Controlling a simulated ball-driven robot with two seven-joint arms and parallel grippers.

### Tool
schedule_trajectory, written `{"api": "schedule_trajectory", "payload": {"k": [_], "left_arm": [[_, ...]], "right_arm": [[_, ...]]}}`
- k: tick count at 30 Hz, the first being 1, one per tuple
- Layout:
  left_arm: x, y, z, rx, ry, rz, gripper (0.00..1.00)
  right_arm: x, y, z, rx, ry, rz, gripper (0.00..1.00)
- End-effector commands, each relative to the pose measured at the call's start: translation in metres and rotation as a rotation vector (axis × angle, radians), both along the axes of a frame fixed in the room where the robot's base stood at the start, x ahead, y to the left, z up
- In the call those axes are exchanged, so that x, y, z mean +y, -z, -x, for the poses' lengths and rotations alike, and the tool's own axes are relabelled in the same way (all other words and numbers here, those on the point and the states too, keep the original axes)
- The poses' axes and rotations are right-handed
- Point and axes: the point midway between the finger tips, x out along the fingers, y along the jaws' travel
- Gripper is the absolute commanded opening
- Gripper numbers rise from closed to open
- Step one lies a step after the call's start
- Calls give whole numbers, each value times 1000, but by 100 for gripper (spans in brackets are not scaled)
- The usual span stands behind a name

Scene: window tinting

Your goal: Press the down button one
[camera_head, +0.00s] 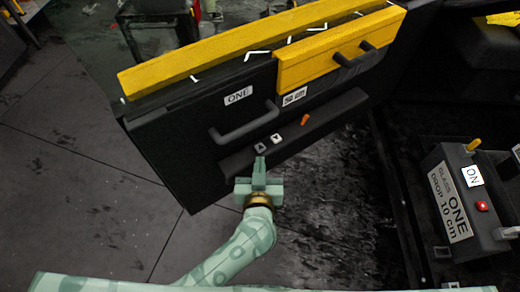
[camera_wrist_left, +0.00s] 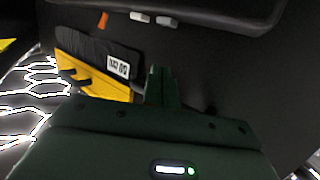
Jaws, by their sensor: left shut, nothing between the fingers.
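The dark door panel labelled ONE (camera_head: 238,95) stands in the middle of the head view. On its lower ledge are two small white buttons: the up button (camera_head: 261,148) and, to its right, the down button (camera_head: 277,138), closer to an orange lever (camera_head: 305,119). In the left wrist view the down button (camera_wrist_left: 139,16) and up button (camera_wrist_left: 166,20) show at the top edge. My left gripper (camera_head: 260,162) is shut and empty, its tip just below the up button and lower left of the down button. Contact cannot be told. My right gripper is not in view.
A dark pull handle (camera_head: 245,125) juts out above the buttons. A yellow block (camera_head: 335,57) with a handle sits at upper right on the panel. A box labelled GLASS ONE DROP 10 cm (camera_head: 450,201) with a red button stands at right. Floor at left is clear.

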Motion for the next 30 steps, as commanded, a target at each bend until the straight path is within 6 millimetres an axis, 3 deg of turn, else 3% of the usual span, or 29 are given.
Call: {"api": "schedule_trajectory", "payload": {"k": [7,30], "left_arm": [[0,-6,20,-2,0,-1,0],[0,-6,20,-2,0,-1,0]], "right_arm": [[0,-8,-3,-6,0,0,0],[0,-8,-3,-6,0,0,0]]}}
